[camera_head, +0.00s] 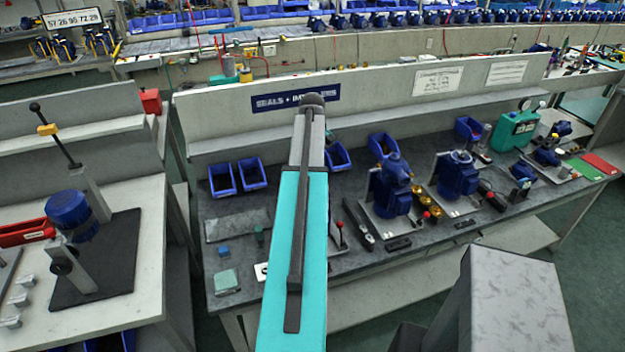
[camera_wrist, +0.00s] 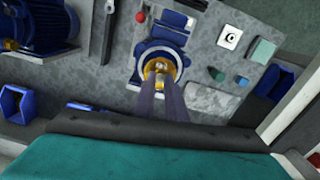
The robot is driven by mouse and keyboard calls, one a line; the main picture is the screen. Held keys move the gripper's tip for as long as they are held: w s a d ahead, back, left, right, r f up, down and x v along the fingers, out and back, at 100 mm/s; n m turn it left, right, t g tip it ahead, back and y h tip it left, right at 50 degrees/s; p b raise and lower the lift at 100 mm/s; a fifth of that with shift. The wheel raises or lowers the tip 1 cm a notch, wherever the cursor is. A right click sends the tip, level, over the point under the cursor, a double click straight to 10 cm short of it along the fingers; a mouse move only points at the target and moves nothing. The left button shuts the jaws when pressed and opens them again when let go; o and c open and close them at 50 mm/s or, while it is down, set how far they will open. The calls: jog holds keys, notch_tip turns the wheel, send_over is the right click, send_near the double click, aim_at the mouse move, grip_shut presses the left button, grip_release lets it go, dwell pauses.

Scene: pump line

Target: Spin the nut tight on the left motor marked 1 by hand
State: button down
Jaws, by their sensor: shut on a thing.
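In the wrist view, a blue motor (camera_wrist: 163,43) with a round blue flange stands on a grey plate. A brass nut (camera_wrist: 158,67) sits at the middle of the flange. The fingers of my gripper (camera_wrist: 159,79) reach to the nut and are shut on it. The fingers hide part of the nut and whatever lies under it. A white tag with a dark mark (camera_wrist: 229,36) lies beside this motor; I cannot read the mark for sure. In the head view, my teal arm hides this motor and my fingertips, and the tag (camera_head: 262,271) shows partly at the arm's edge.
Two more blue motors (camera_head: 392,186) (camera_head: 456,175) stand to the right on the bench, with small brass parts (camera_head: 430,208) between them. Blue bins (camera_head: 252,173) line the back under the SEALS sign (camera_head: 295,98).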

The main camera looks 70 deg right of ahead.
jog(key=m+p, duration=0.1)
jog(key=m, duration=0.4)
jog(key=shift+m, duration=0.5)
jog(key=shift+m, duration=0.3)
jog(key=m, duration=0.3)
jog(key=shift+m+p, duration=0.35)
jog(key=shift+m, duration=1.35)
jog(key=shift+m+p, duration=0.3)
jog(key=shift+m, duration=3.2)
